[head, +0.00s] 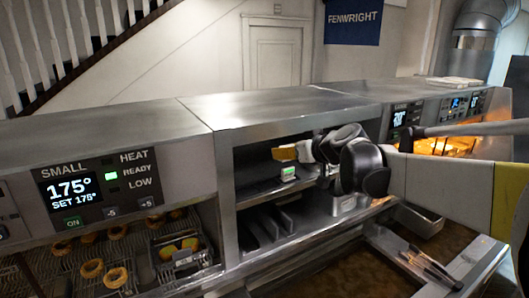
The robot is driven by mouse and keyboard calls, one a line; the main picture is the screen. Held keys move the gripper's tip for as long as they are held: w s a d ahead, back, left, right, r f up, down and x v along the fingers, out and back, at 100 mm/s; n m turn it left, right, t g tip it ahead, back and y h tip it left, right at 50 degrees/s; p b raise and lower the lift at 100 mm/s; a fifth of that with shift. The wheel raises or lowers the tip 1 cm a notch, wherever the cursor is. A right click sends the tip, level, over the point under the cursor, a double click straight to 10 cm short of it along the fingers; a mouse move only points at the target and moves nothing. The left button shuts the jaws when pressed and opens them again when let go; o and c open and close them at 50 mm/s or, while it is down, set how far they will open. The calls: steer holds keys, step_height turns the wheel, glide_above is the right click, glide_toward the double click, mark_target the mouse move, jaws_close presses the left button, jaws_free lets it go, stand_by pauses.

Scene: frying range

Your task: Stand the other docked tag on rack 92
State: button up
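My gripper (305,152) reaches from the right into the open bay in the middle of the range. A small orange-yellow piece (285,154) shows at its tip; I cannot tell whether it is held or part of the gripper. A small tag with a lit green face (288,173) stands on the bay's shelf just below the tip. Another small green-lit tag (183,259) shows at the front of a wire rack (165,252) in the left fryer. No rack number can be read. The black wrist hides part of the bay's right side.
The left fryer holds several browned rings (117,276) under a control panel (95,187) reading 175°. Dark upright dividers (270,228) stand low in the bay. Tongs (432,268) lie over a pan at the lower right. The steel top ledge (260,105) is mostly clear.

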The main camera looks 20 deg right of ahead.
steer(key=s+d+p, duration=0.2)
steer(key=s, duration=1)
steer(key=shift+s+d, duration=0.15)
steer(key=shift+d, duration=0.05)
steer(key=shift+f, duration=0.1)
stand_by(0.7)
